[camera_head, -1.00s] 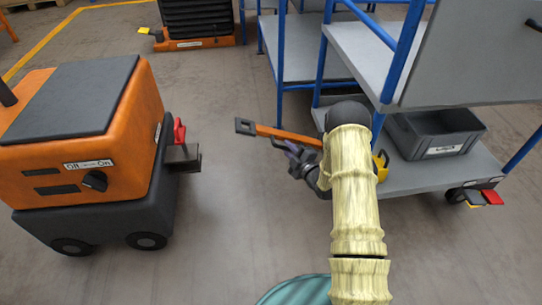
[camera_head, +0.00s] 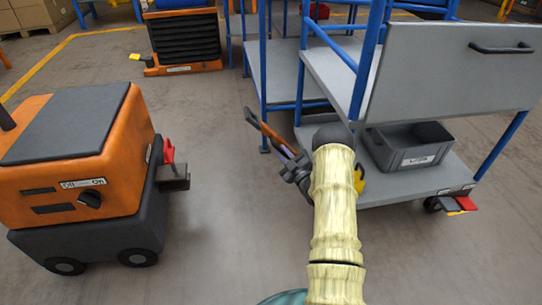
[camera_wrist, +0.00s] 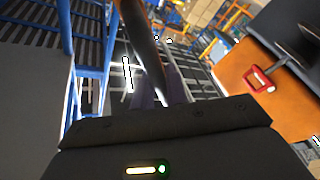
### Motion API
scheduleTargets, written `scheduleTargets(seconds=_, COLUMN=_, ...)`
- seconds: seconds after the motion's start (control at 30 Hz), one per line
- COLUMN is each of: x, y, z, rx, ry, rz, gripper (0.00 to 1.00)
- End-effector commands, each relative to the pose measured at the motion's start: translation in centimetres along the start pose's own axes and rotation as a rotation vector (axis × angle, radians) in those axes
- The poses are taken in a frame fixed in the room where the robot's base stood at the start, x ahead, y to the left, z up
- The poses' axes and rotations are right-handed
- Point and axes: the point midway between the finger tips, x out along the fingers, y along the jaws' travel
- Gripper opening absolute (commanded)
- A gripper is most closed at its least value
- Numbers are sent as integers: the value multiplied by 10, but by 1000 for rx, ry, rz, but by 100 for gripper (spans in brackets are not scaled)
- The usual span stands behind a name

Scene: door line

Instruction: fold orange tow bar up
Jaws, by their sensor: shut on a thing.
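The orange tow bar (camera_head: 268,130) slants up and to the left from the front of the blue-framed cart (camera_head: 408,192), with a dark eye at its raised far end. My gripper (camera_head: 293,163) is shut on the tow bar, partly hidden behind my pale-sleeved arm. In the wrist view the tow bar (camera_wrist: 140,35) runs upward from my jaws, dark and blurred. The lower end of the bar, where it meets the cart, is hidden behind my arm.
An orange tug (camera_head: 80,160) with a hitch and red lever (camera_head: 168,152) stands left, apart from the bar. A grey bin (camera_head: 410,148) sits on the cart's lower shelf. A second blue-framed cart (camera_head: 285,70) and a black-and-orange lift (camera_head: 183,40) stand behind. Floor between tug and cart is clear.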

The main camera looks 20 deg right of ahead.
Motion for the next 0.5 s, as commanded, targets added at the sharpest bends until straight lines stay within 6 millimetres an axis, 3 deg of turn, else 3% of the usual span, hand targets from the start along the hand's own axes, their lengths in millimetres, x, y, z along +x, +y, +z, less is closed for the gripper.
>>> scheduleTargets(seconds=0.17, x=-6, y=13, z=5, rx=22, ry=-5, rz=26, gripper=0)
scheduleTargets(seconds=0.5, x=-8, y=15, z=7, rx=26, ry=-8, rz=29, gripper=0)
